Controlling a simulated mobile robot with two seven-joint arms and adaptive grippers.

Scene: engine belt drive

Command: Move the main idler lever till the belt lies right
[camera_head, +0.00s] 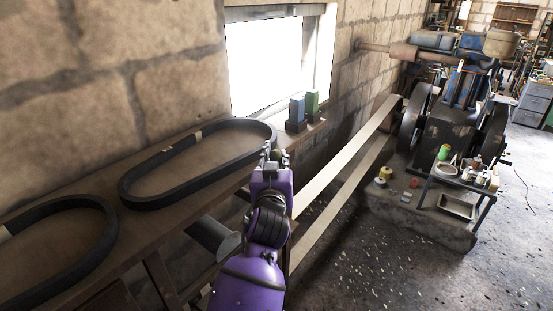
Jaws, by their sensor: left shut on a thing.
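The belt (345,165) is a long, pale, flat band. Its two strands run from the engine (450,130) at the right down toward the lower middle, where my purple left arm hides its near end. My left gripper (274,156) is in the middle of the view, in front of the bench edge. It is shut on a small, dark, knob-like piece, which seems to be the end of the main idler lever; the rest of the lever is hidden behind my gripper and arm. My right gripper is out of view.
Two black spare belts lie on the wooden bench at left, one near the window (145,195) and one nearer (100,225). A small tool stand (457,206) is beside the engine. Floor at lower right is open.

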